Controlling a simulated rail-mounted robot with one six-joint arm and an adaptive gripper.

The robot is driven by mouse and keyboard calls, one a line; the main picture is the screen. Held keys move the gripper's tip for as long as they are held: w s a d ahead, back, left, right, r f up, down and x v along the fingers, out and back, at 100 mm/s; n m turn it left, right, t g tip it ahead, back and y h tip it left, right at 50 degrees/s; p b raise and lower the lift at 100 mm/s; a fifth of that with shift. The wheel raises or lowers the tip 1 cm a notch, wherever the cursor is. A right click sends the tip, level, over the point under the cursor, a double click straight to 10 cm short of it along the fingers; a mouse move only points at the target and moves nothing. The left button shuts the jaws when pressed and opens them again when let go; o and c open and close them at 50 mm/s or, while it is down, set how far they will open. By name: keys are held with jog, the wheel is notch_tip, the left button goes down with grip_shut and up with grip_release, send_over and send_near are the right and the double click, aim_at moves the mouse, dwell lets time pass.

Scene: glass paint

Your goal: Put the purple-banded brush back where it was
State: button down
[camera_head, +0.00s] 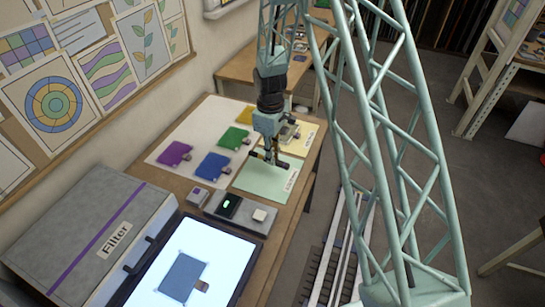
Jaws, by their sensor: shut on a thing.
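My gripper (269,148) is over the workbench, pointing down above the upper part of a pale green sheet (262,183). It is shut on a dark, slim, bar-like thing, seemingly the brush (279,163), which lies roughly crosswise in the jaws. Its band colour is too small to make out. I cannot tell whether the brush touches the sheet. Behind the gripper, a pale yellow sheet (303,147) carries a small grey holder-like object (291,130), partly hidden by my arm.
A white sheet (198,128) holds purple (173,152), blue (212,166), green (233,138) and yellow (244,113) pieces. A switch tray (243,213), a lit panel (215,240) and a grey Filter box (85,230) stand nearer.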

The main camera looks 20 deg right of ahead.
jog(key=shift+f, duration=0.15)
jog(key=b, duration=0.2)
send_over(273, 173)
jog(key=shift+w+f, duration=0.15)
jog(key=shift+f, duration=2.1)
jog(key=shift+f+b, duration=0.6)
jog(key=shift+f, duration=0.05)
dwell(0.9)
jog(key=c, duration=2.5)
grip_release()
jog(key=shift+c, duration=0.2)
jog(key=shift+r, duration=0.1)
jog(key=shift+a+r, duration=0.15)
jog(key=shift+r, duration=5.8)
